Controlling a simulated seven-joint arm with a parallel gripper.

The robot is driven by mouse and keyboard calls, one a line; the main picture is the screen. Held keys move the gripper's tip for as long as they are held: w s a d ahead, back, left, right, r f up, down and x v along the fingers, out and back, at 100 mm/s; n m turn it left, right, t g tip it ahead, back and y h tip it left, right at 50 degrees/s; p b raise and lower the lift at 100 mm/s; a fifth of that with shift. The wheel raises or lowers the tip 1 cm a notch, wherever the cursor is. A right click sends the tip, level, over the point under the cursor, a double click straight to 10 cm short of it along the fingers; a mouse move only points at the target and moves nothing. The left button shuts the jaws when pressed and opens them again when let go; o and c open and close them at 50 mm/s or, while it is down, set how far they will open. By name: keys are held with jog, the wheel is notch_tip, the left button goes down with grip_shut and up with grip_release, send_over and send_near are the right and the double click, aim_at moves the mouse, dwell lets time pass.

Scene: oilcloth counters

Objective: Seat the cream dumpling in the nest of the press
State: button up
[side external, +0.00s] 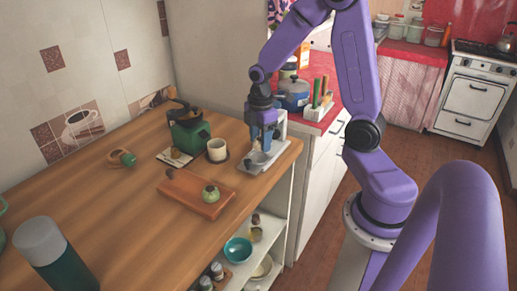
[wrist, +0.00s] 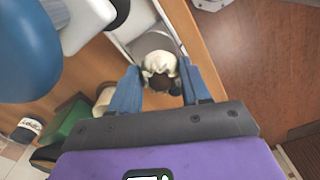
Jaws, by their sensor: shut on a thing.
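The press (side external: 250,168) is a grey-white stand with a flat base and an upright post, at the right end of the wooden counter. In the wrist view its round grey nest (wrist: 152,42) shows just above the dumpling in the picture. My gripper (side external: 264,148) points down over the press base. In the wrist view its blue fingers (wrist: 160,82) are shut on the cream dumpling (wrist: 158,62), which has a dark part on its near side. The dumpling partly covers the nest's edge. I cannot tell whether it touches the nest. In the side view the fingers mostly hide it.
A brown tray (side external: 184,199) holds a green round thing (side external: 210,194). A cream cup (side external: 217,149) and a green device (side external: 188,137) stand left of the press. A dark green flask (side external: 62,265) is at the front left. The counter's right edge is close to the press.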

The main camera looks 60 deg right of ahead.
aim_at(259, 158)
jog(key=shift+w+d+f, duration=0.1)
jog(key=shift+w+f, duration=0.15)
jog(key=shift+f, duration=0.05)
jog(key=shift+w+f, duration=0.15)
jog(key=shift+f, duration=1.55)
jog(key=shift+f, duration=0.25)
